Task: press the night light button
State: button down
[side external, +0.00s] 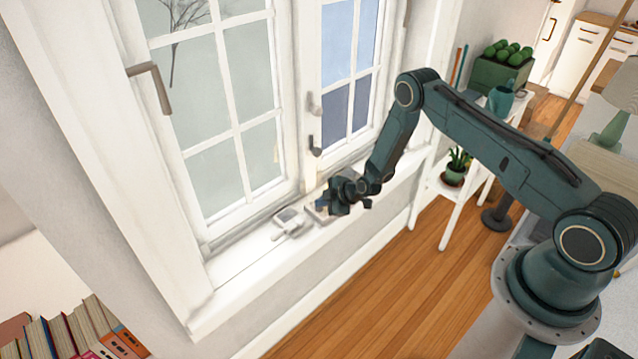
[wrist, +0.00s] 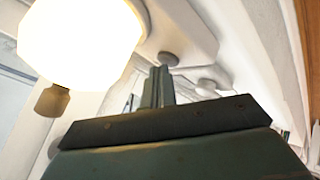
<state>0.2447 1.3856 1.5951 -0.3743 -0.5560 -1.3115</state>
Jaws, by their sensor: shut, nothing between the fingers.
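In the wrist view a bright glowing white globe (wrist: 80,38) fills the upper left. Beside it is a pale plate (wrist: 185,28) with a small round grey button (wrist: 168,58) near its edge. My gripper (wrist: 160,72) is shut, its fingertips just below the button in the picture; I cannot tell whether they touch it. In the side view my gripper (side external: 340,202) is low over the window sill and partly hides a small object (side external: 317,213) there. I cannot tell whether that object is the night light.
A small white device (side external: 288,221) lies on the white sill (side external: 240,262) left of my gripper. The window (side external: 235,130) and its handles rise behind. A white shelf (side external: 455,185) with a potted plant (side external: 457,165) stands to the right. Books fill the lower left.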

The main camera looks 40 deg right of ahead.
aim_at(322, 209)
jog(key=shift+r, duration=0.1)
dwell(0.3)
jog(key=shift+r, duration=0.3)
dwell(0.3)
jog(key=shift+r, duration=3.05)
